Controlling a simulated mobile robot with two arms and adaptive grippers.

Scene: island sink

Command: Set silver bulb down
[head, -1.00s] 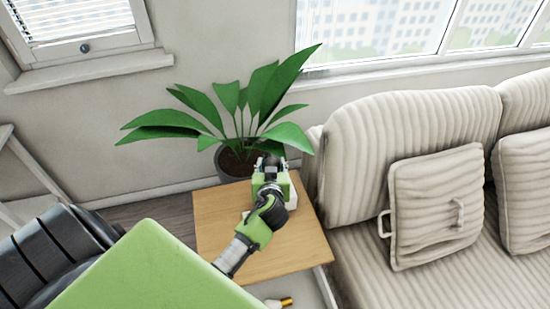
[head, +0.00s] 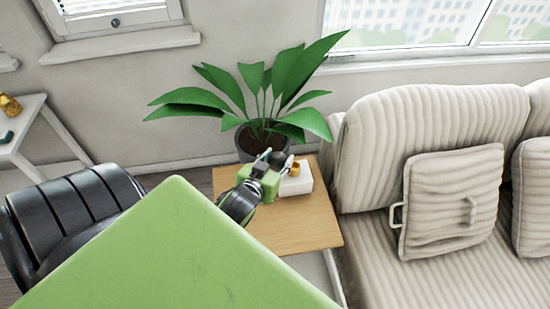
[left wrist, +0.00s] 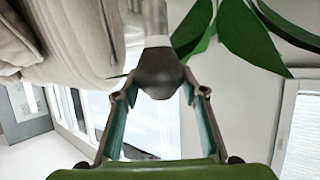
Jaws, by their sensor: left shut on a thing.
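The silver bulb shows as a dark grey rounded thing (head: 279,157) between the fingers of my left gripper (head: 277,160). The gripper is shut on it over the back of the small wooden table (head: 295,230), in front of the potted plant. In the left wrist view the bulb (left wrist: 160,75) sits between both fingers (left wrist: 160,100), with a pale collar and grey stem beyond it. I cannot tell whether it touches the table. My right gripper is not in view.
A white box (head: 300,184) stands on the table beside the gripper, with a small gold-coloured piece (head: 294,171) by it. The plant pot (head: 248,146) stands behind. The sofa (head: 390,150) borders the right. The table's front top is clear.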

